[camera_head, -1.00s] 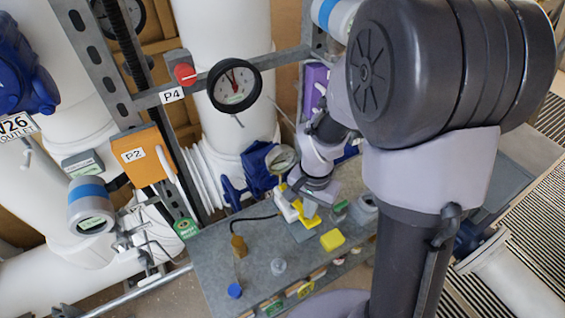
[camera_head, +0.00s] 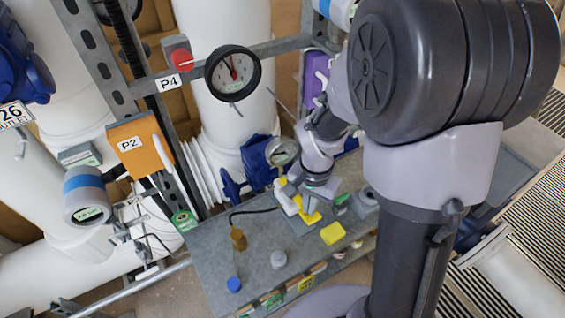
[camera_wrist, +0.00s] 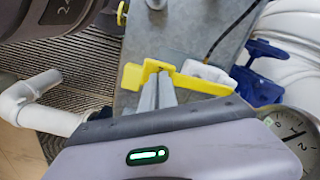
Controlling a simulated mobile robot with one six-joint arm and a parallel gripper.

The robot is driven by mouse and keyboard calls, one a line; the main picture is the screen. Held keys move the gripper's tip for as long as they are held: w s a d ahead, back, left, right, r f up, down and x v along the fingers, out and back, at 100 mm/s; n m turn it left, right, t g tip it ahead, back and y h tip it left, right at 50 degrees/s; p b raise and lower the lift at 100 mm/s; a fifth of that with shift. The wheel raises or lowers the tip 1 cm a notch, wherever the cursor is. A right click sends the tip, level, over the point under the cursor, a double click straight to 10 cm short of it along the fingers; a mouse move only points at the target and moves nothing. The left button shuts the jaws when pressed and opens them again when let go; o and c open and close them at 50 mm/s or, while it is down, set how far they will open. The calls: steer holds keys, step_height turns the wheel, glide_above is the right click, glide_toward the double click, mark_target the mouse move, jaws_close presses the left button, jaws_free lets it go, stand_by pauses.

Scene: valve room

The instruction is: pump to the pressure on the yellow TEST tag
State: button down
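My gripper (camera_head: 314,200) is low over the grey bench, at a yellow handle-like piece. In the wrist view my gripper (camera_wrist: 158,78) has its two grey fingers close together, tips at the yellow piece (camera_wrist: 200,84); I cannot tell whether any of it is between them. A white body (camera_head: 287,201) lies beside the yellow piece, with a dark hose near it. A small round gauge (camera_head: 282,152) stands behind it; the gauge also shows in the wrist view (camera_wrist: 296,135), partly cut off. A yellow tag (camera_head: 305,284) is on the bench's front edge, its writing unreadable.
A large dial (camera_head: 232,72) hangs beside the P4 label. White pipes and an orange P2 box (camera_head: 140,145) stand left.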

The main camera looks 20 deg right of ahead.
steer(key=shift+f+b, duration=0.55)
steer(key=shift+f, duration=0.25)
step_height(320, 180, up, 5)
steer(key=p, duration=0.4)
steer(key=shift+r, duration=0.15)
step_height(320, 180, up, 4)
steer(key=p, duration=0.3)
